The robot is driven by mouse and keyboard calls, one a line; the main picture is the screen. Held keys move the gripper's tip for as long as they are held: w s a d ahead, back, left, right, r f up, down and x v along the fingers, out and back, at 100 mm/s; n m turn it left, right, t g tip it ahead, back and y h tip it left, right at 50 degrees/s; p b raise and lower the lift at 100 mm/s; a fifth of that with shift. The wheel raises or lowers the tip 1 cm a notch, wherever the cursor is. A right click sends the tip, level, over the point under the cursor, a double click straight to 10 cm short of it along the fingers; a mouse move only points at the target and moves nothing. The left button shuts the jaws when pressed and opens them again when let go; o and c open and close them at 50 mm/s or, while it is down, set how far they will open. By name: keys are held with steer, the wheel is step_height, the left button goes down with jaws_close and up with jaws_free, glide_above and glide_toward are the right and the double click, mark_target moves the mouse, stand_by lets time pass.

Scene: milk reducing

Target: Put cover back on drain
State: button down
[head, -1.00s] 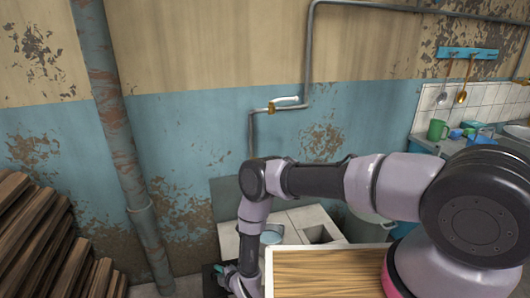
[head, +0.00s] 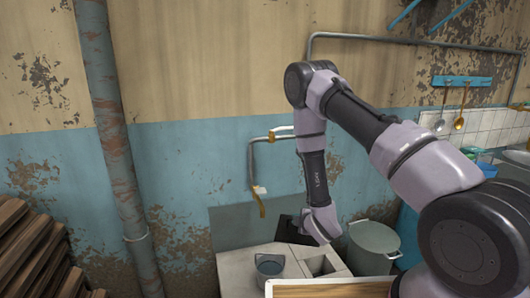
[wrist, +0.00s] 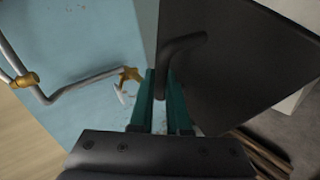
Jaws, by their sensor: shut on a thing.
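The cover is a dark flat plate (wrist: 235,65) with a curved bar handle (wrist: 182,46). In the wrist view my gripper (wrist: 163,78) has its teal fingers shut on this handle. In the head view the dark cover (head: 290,232) is raised and tilted, partly behind my wrist, and my fingers are hidden. The drain is a square opening (head: 319,265) in the pale tiled block, just below my wrist. The cover is apart from it, above and to its left.
A grey pot (head: 270,267) stands on the pale block beside the opening. A large lidded metal container (head: 372,243) is close on the right. A tap with a brass spout (head: 260,200) and a wall pipe are behind. A wooden board edge (head: 330,289) is in front.

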steer(key=w+d+r+m+h, duration=0.1)
steer(key=w+d+r, duration=0.2)
steer(key=d+r, duration=0.5)
steer(key=w+d+r+m+h, duration=0.2)
steer(key=w+d+r, duration=0.2)
steer(key=d+r, duration=0.4)
steer(key=shift+w+d, duration=0.2)
steer(key=shift+d, duration=0.45)
steer(key=shift+r, duration=0.1)
steer(key=v, duration=0.6)
steer(key=shift+w+a+r, duration=0.1)
steer(key=shift+a, duration=0.1)
